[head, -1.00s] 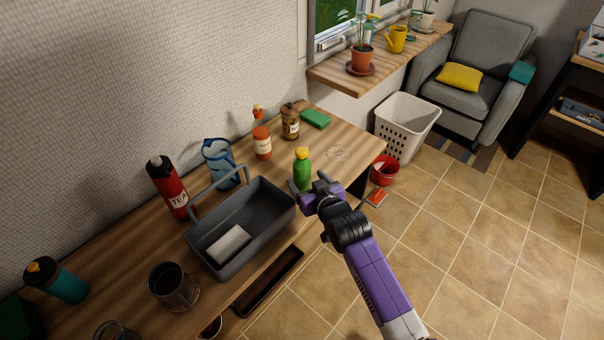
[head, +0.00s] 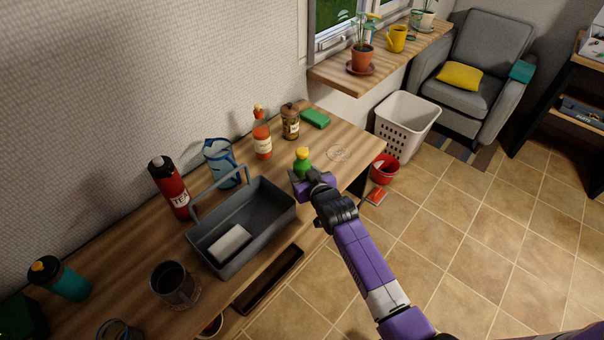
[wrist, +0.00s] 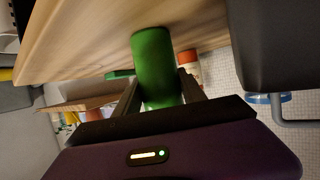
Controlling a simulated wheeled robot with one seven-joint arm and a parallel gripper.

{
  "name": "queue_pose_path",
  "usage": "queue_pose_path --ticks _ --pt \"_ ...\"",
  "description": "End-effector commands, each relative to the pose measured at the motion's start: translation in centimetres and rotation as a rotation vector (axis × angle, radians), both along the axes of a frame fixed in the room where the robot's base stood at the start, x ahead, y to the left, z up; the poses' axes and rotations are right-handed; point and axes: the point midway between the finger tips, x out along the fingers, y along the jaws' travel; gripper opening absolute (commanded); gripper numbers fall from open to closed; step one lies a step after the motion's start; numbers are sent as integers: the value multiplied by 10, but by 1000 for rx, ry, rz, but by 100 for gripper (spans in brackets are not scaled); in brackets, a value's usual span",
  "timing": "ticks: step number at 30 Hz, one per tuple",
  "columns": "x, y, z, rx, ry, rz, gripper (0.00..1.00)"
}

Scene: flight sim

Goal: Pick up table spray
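A green bottle (head: 303,168) with a yellow top stands upright on the wooden table, right of the grey caddy; I take it for the table spray. My gripper (head: 308,180) is low in front of it and hides its lower part in the head view. In the wrist view the green bottle (wrist: 155,68) lies between the two fingers of my gripper (wrist: 158,84). The fingers are spread, one on each side of it. Whether either finger touches it is not clear.
The grey caddy (head: 210,258) with a white block in it stands close left of my gripper. An orange-red bottle (head: 262,143), a brown jar (head: 290,122) and a green sponge (head: 316,119) are behind. The table's front edge is near my arm; floor lies to the right.

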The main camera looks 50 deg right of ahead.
Motion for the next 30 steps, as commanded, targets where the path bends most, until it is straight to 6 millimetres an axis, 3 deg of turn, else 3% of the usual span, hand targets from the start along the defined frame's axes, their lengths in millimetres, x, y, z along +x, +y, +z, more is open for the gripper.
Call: queue_pose_path --ticks 1,5,19,23,30 --pt "0 0 0 0 0 0 24" --pt "0 0 0 0 0 0 0" --pt "1 0 13 -2 -4 0 0" --pt "0 0 34 -3 -6 0 0" --pt "1 0 101 -4 -9 1 0"
